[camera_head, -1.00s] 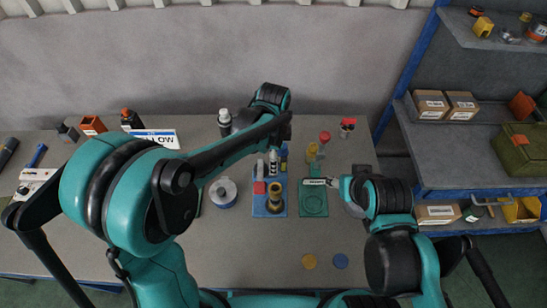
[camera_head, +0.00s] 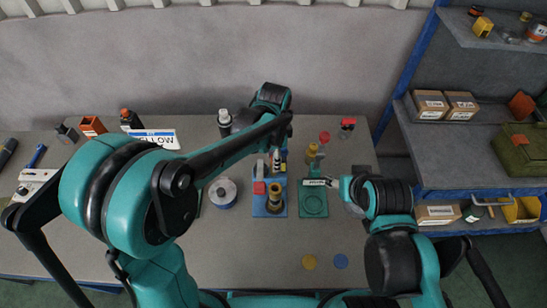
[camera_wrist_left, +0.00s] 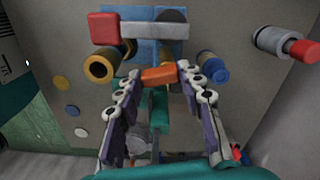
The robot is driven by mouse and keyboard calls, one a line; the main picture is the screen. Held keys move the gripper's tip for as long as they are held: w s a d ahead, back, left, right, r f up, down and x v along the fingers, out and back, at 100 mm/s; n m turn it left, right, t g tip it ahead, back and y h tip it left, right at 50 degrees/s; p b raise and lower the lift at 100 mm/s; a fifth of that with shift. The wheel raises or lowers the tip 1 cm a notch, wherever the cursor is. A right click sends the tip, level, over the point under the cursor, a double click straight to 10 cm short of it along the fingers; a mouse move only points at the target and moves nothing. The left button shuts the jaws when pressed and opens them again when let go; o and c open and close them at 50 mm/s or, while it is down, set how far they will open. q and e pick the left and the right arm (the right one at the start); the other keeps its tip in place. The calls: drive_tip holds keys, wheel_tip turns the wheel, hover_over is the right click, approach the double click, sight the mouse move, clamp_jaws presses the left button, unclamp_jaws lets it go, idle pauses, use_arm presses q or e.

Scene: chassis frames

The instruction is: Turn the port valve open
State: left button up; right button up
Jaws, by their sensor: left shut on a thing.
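A blue fixture (camera_head: 262,211) stands on the table in the middle of the head view, with a red block (camera_head: 259,187) and a brass ring-ended cylinder (camera_head: 275,198). My left gripper (camera_head: 277,160) is at its far side, partly hidden by my arm. In the left wrist view, my left gripper (camera_wrist_left: 159,74) has its fingertips on both sides of an orange handle (camera_wrist_left: 160,76), closed on it. The fixture's blue plate (camera_wrist_left: 150,48), red block and brass cylinder show just beyond. My right gripper (camera_head: 332,183) is beside a green fixture (camera_head: 313,211); its jaws are too small to judge.
A blue-rimmed round part (camera_head: 222,193) lies left of the blue fixture. Red-topped parts (camera_head: 324,137) stand behind the green fixture. A yellow disc (camera_head: 309,262) and a blue disc (camera_head: 340,261) lie on clear table in front. A shelf (camera_head: 465,158) stands at the right.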

use_arm(q)
drive_tip(key=n, duration=0.6)
drive_tip(key=shift+w+d, duration=0.15)
drive_tip(key=shift+d, duration=0.1)
drive_tip(key=n, duration=0.6)
drive_tip(key=shift+w+d+n, duration=0.15)
drive_tip(key=shift+w+n, duration=0.1)
drive_tip(key=shift+n, duration=0.15)
drive_tip(key=o, duration=1.2)
drive_tip(key=shift+c, duration=0.2)
drive_tip(key=shift+r, duration=0.1)
wheel_tip(320, 180, up, 12)
